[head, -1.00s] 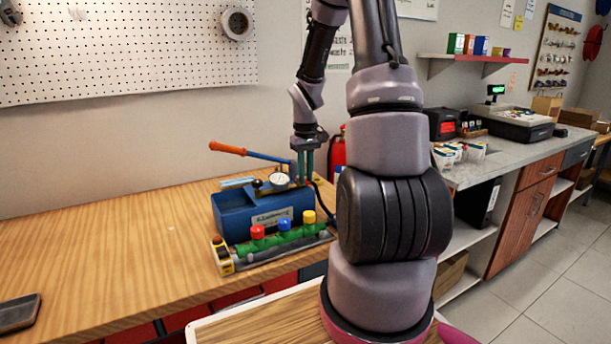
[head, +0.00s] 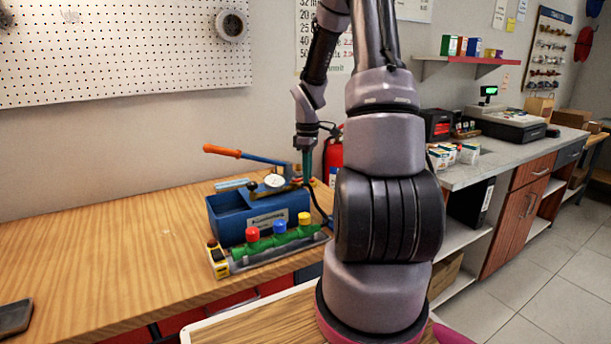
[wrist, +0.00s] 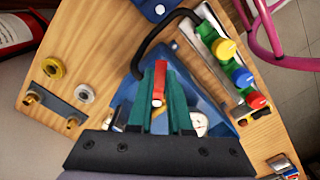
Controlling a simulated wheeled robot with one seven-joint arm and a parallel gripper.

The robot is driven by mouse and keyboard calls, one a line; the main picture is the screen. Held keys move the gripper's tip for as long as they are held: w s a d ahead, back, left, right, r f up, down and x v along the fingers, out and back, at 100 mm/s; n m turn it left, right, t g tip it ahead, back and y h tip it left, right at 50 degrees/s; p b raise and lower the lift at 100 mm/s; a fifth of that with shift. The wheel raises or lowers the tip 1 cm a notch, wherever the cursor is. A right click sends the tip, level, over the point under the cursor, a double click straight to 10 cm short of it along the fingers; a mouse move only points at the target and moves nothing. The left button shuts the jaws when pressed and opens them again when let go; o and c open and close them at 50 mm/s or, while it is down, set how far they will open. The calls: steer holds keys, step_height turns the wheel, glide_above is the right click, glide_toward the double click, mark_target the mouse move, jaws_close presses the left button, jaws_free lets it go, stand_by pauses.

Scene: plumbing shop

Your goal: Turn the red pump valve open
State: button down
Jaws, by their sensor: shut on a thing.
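The blue test pump (head: 228,222) stands on the wooden bench, with a round gauge (head: 274,181) and an orange-tipped lever (head: 222,151). My gripper (head: 306,173) points down at the pump's right end. In the wrist view my gripper's green fingers (wrist: 160,96) are shut on the red pump valve (wrist: 160,72), whose red handle sticks out beyond them. The valve's lower part is hidden by the fingers. In the head view I cannot make out the valve at the gripper.
A green manifold (head: 280,242) with red, blue and yellow knobs lies in front of the pump. A black hose (wrist: 152,45) curves close to my fingers. Brass fittings (wrist: 53,68) lie on the bench. A red extinguisher (head: 333,160) stands behind. The bench's left is mostly clear.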

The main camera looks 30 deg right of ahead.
steer(key=shift+w+d+n, duration=0.25)
steer(key=shift+w+n, duration=0.35)
steer(key=shift+n, duration=1.05)
steer(key=shift+w+d+n, duration=0.25)
steer(key=shift+w+n, duration=0.4)
steer(key=shift+n, duration=0.95)
steer(key=shift+w+d+n, duration=0.25)
steer(key=shift+w+n, duration=0.35)
steer(key=shift+n, duration=1.05)
steer(key=c, duration=0.8)
jaws_free()
steer(key=shift+c, duration=0.2)
step_height(320, 180, up, 11)
steer(key=shift+a, duration=0.1)
